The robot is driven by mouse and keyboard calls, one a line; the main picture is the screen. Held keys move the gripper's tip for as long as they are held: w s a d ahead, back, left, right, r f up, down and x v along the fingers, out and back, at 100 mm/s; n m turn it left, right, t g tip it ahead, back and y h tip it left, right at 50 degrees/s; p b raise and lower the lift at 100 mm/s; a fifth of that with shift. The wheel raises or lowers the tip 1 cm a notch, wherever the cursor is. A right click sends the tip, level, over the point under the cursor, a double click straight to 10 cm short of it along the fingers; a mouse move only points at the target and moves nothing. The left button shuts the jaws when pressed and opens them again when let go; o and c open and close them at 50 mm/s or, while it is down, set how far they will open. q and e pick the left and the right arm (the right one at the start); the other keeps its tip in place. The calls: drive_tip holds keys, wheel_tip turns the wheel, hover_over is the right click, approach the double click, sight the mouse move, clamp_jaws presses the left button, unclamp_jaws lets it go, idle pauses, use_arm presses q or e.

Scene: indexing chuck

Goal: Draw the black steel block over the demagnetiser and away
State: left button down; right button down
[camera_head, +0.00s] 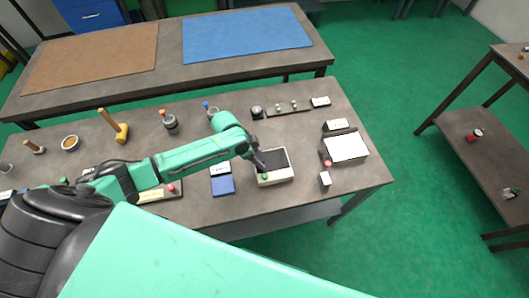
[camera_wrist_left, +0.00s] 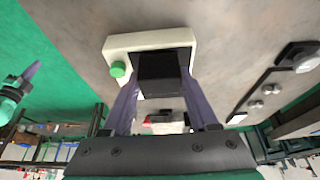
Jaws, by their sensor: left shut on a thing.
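The demagnetiser (camera_head: 279,178) is a cream box with a dark top and a green button, near the right part of the front bench. It also shows in the left wrist view (camera_wrist_left: 118,44). My left gripper (camera_head: 261,167) is at the left side of its top. In the left wrist view my left gripper (camera_wrist_left: 160,85) is shut on the black steel block (camera_wrist_left: 161,70), which overlaps the demagnetiser's top. I cannot tell whether they touch. In the head view the block is mostly hidden by the fingers. My right gripper (camera_wrist_left: 27,76) shows at the left wrist view's left edge, its jaws unclear.
A blue-and-white box (camera_head: 222,184) lies left of the demagnetiser. A white panel (camera_head: 347,148) and a small white-topped block (camera_head: 325,178) stand to its right. A strip with small knobs (camera_head: 288,108) lies behind. Bare bench top lies between them.

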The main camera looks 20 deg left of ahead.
use_arm(q)
wheel_tip(320, 180, up, 4)
drive_tip(key=shift+f+p, duration=0.2)
drive_tip(key=shift+p, duration=0.95)
drive_tip(key=shift+r, duration=0.25)
wheel_tip(320, 180, up, 8)
drive_tip(key=shift+b, duration=0.3)
